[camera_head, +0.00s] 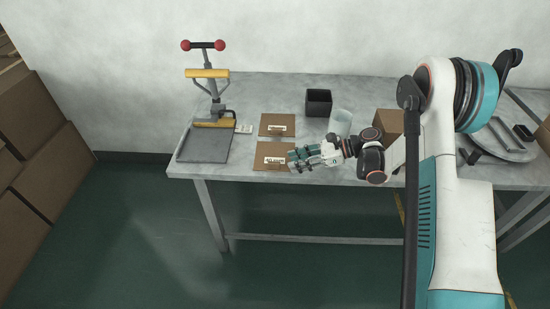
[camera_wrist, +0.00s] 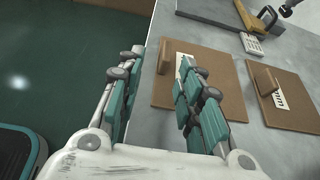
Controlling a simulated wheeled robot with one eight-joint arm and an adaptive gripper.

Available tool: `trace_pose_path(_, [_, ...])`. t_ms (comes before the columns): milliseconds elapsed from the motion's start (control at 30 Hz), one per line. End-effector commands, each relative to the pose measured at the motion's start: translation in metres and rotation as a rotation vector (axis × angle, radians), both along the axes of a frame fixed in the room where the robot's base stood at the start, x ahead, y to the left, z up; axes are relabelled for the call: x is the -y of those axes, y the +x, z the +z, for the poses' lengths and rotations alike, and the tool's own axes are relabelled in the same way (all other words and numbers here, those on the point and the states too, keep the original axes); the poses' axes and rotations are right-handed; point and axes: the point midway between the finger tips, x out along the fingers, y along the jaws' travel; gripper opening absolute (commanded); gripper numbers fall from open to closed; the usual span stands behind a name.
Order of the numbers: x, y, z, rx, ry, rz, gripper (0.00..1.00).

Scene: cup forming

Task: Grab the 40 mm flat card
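Two brown boards lie on the grey table in the head view, a near one (camera_head: 262,161) and a far one (camera_head: 269,129). Each bears a white label too small to read, so I cannot tell which is 40 mm. In the wrist view the near board (camera_wrist: 222,72) shows at the middle and the far board (camera_wrist: 307,92) at the right. Each has a raised brown piece, the near one (camera_wrist: 165,56) and the far one (camera_wrist: 264,80). My gripper (camera_head: 291,158) is over the right part of the near board. In the wrist view its fingers (camera_wrist: 160,70) are apart, with the near raised piece beyond, between them.
A hand press (camera_head: 208,90) with red knobs and a dark base plate (camera_head: 203,146) stands at the table's left end. A black box (camera_head: 318,102), a pale cup-like container (camera_head: 341,121) and a brown box (camera_head: 388,123) stand behind my wrist. The table's front edge is close.

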Motion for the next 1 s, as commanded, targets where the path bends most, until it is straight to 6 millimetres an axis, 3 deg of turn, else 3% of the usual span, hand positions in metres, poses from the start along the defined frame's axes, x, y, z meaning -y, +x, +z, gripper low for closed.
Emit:
trace_pose_path(500, [-0.054, 0.01, -0.021, 0.0, 0.002, -0.002, 0.33])
trace_pose_path(767, [-0.058, 0.01, -0.02, -0.001, 0.002, -0.004, 0.33])
trace_pose_path(900, [-0.058, 0.01, -0.02, -0.001, 0.002, -0.004, 0.04])
trace_pose_path(1000, [-0.058, 0.01, -0.02, -0.001, 0.002, -0.004, 0.0])
